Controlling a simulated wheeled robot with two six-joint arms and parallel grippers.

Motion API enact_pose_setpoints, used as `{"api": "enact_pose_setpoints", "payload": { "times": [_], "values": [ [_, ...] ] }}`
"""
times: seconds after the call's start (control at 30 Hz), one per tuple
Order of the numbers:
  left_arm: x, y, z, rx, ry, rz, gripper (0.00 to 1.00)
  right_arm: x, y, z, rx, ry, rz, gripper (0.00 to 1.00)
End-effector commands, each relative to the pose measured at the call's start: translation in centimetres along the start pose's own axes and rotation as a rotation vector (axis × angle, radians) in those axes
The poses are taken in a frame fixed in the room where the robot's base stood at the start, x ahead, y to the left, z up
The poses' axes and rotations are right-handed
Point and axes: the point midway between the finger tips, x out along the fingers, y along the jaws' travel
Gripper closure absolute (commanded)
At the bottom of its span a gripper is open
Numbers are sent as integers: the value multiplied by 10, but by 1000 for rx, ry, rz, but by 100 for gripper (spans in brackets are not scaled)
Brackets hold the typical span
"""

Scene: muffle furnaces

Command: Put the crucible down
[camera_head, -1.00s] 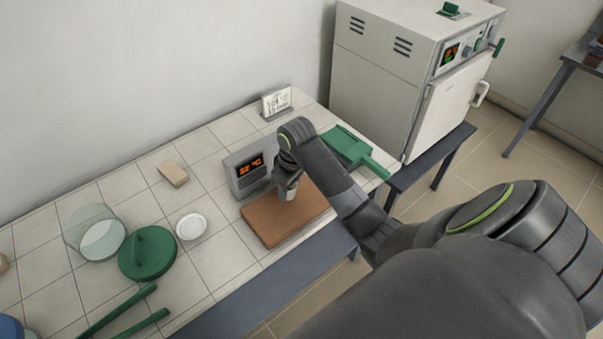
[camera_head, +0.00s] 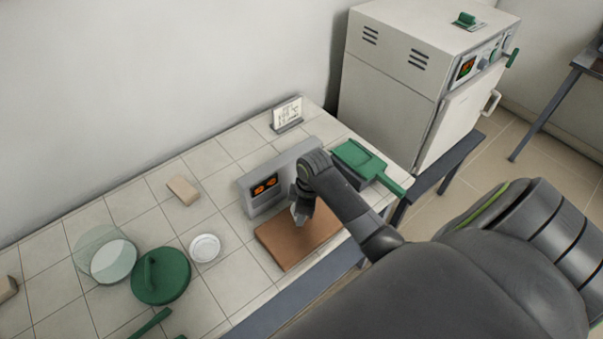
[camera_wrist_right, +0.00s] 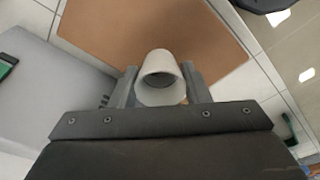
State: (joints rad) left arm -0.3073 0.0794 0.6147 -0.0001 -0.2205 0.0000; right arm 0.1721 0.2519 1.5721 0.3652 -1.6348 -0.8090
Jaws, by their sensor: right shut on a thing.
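A small white crucible (camera_wrist_right: 162,78) is between the two fingers of my right gripper (camera_wrist_right: 160,90) in the right wrist view. The gripper is shut on it. Its open mouth shows, and it is over a brown board (camera_wrist_right: 110,25). I cannot tell whether its base touches the board. In the head view my right gripper (camera_head: 302,212) points down over the brown board (camera_head: 285,243), in front of the grey display unit; the crucible is hard to make out there. My left gripper is not in view.
The grey display unit (camera_head: 252,198) stands right behind the board. A green tray (camera_head: 358,160) lies to the right, near the furnace (camera_head: 400,95). A white dish (camera_head: 205,248), a green lid (camera_head: 161,276), a glass dish (camera_head: 113,262) and a beige block (camera_head: 183,190) are at left.

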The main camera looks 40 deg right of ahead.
Motion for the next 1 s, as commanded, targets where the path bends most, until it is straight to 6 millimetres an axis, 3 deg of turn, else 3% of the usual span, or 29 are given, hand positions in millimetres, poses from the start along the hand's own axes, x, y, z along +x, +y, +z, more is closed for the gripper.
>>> {"api": "enact_pose_setpoints", "payload": {
  "times": [0.23,0.63,0.67,0.8,1.0],
  "values": [
    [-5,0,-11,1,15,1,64,28,-1,4,1,-1,-2,81],
    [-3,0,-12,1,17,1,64,34,-1,5,1,-1,-1,81],
    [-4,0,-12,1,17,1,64,34,-1,5,0,-1,-1,55],
    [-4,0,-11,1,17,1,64,33,-1,5,1,-1,-1,37],
    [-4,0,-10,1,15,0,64,33,0,5,1,-1,-1,36]
  ]
}}
